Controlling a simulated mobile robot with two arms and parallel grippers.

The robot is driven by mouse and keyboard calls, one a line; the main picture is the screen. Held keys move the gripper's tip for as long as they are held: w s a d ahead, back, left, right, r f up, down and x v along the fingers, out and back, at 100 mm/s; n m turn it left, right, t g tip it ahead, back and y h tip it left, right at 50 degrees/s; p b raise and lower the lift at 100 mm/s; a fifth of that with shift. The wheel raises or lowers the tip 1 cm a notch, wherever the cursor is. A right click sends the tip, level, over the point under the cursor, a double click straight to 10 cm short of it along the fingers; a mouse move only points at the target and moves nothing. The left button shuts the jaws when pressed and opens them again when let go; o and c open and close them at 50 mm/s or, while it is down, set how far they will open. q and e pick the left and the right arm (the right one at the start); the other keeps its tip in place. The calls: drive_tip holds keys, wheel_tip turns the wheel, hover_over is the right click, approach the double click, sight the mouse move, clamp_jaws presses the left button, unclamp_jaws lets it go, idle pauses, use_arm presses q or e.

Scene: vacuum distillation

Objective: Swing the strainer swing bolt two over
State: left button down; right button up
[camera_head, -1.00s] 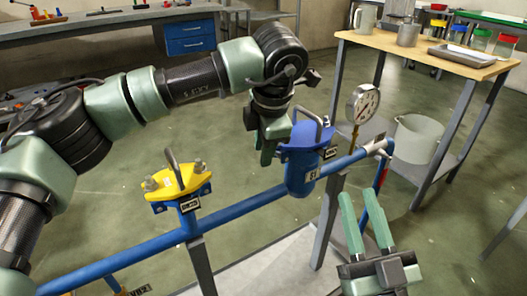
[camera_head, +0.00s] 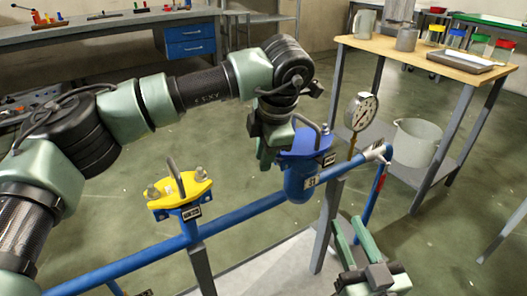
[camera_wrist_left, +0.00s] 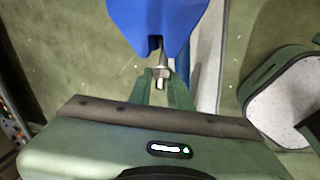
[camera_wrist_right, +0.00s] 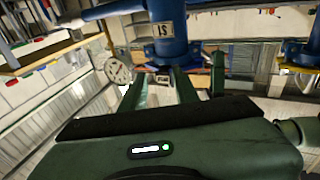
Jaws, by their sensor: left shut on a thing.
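The blue strainer (camera_head: 300,180) stands on the blue pipe, with a blue lid (camera_head: 307,146) and a bent metal handle on top. My left gripper (camera_head: 268,157) is at the lid's left side, pointing down. In the left wrist view its fingers (camera_wrist_left: 162,92) are shut on a small metal swing bolt (camera_wrist_left: 161,72) at the slot in the blue lid's edge (camera_wrist_left: 155,20). Which numbered bolt it is cannot be read. My right gripper (camera_head: 350,228) is open and empty, below and right of the strainer. In the right wrist view the strainer body (camera_wrist_right: 167,35) is beyond its parted fingers.
A yellow-lidded strainer (camera_head: 180,190) with bolts stands left on the same blue pipe (camera_head: 240,213). A pressure gauge (camera_head: 361,110) rises just right of the blue strainer. A wooden table (camera_head: 440,58) with jugs and a tray is behind right, a bucket (camera_head: 415,142) on its lower shelf.

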use_arm(q)
drive_tip(key=shift+w+d+r+y+p, duration=0.15)
drive_tip(key=shift+r+y+p, duration=0.2)
drive_tip(key=shift+p, duration=0.8)
drive_tip(key=shift+d+g+y+p, duration=0.1)
drive_tip(key=shift+g+y+p, duration=0.2)
drive_tip(key=shift+p, duration=0.4)
drive_tip(key=p, duration=0.1)
drive_tip(key=r+p, duration=0.1)
drive_tip(key=p, duration=0.1)
drive_tip(key=shift+w+d+g+y, duration=0.1)
drive_tip(key=shift+d+g+y, duration=0.1)
drive_tip(key=shift+g+y, duration=0.15)
drive_tip(key=shift+w+d+f+m+g+y+p, duration=0.15)
drive_tip(key=shift+m+g+y+p, duration=0.2)
drive_tip(key=shift+p, duration=0.8)
drive_tip(key=shift+f, duration=0.1)
use_arm(e)
drive_tip(key=s+d+f+g+h, duration=0.2)
drive_tip(key=s+f+g, duration=0.5)
drive_tip(key=f, duration=0.4)
drive_tip(key=s+d+f+g+h, duration=0.2)
drive_tip(key=s+d+f+g, duration=0.3)
drive_tip(key=s+f+g, duration=0.3)
wheel_tip(320, 180, down, 4)
drive_tip(key=shift+s+r+m+g, duration=0.1)
drive_tip(key=shift+s+m+g, duration=0.25)
drive_tip(key=shift+s, duration=0.2)
